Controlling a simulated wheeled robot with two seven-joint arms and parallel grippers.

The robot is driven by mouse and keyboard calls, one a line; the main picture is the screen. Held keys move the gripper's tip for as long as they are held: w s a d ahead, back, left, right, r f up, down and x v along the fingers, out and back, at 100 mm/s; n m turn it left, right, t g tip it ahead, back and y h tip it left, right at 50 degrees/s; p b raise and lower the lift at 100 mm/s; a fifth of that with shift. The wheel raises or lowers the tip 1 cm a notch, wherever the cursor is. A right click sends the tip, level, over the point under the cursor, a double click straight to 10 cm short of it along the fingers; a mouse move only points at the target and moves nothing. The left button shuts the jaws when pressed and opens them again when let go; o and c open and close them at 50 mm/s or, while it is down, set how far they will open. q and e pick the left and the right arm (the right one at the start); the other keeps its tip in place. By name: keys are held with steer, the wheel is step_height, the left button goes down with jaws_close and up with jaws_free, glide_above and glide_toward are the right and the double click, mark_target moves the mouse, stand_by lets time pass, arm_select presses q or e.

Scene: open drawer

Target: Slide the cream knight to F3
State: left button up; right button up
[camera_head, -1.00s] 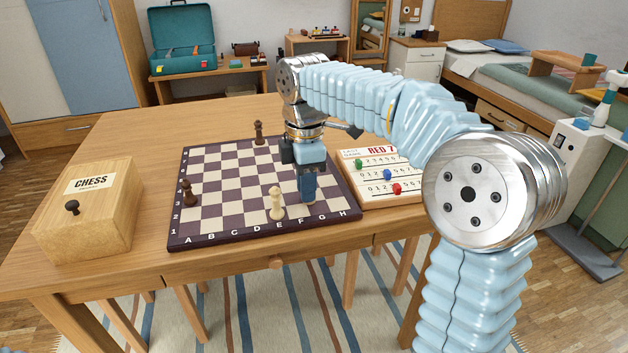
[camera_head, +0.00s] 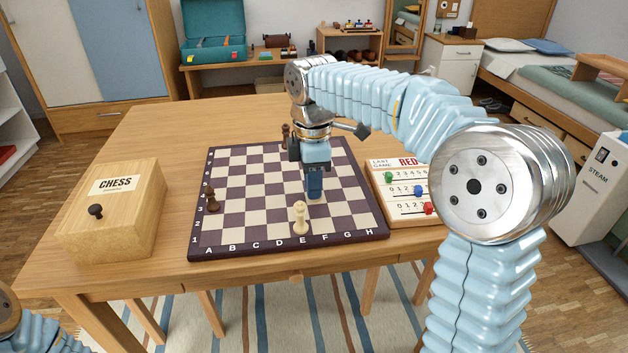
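The chessboard (camera_head: 288,249) lies on the wooden table. My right gripper (camera_head: 315,192) points down at the board, its tips low around the F file near row 3. Its fingers look close together, but whether they hold something is hidden. I cannot make out a cream knight; the gripper covers that part of the board. A tall cream piece (camera_head: 300,219) stands upright on E1, just in front of the gripper and to its left. My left gripper is out of view; only part of that arm shows at the bottom left.
Dark pieces stand at the board's left edge (camera_head: 211,199) and far side (camera_head: 286,133), the far one partly behind my arm. A wooden chess box (camera_head: 120,225) is left of the board. A score board (camera_head: 400,209) with coloured pegs is close on the right.

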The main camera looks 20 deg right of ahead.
steer(key=o, duration=0.5)
steer(key=shift+r, duration=0.1)
step_height(320, 180, up, 14)
steer(key=shift+f, duration=0.2)
stand_by(0.5)
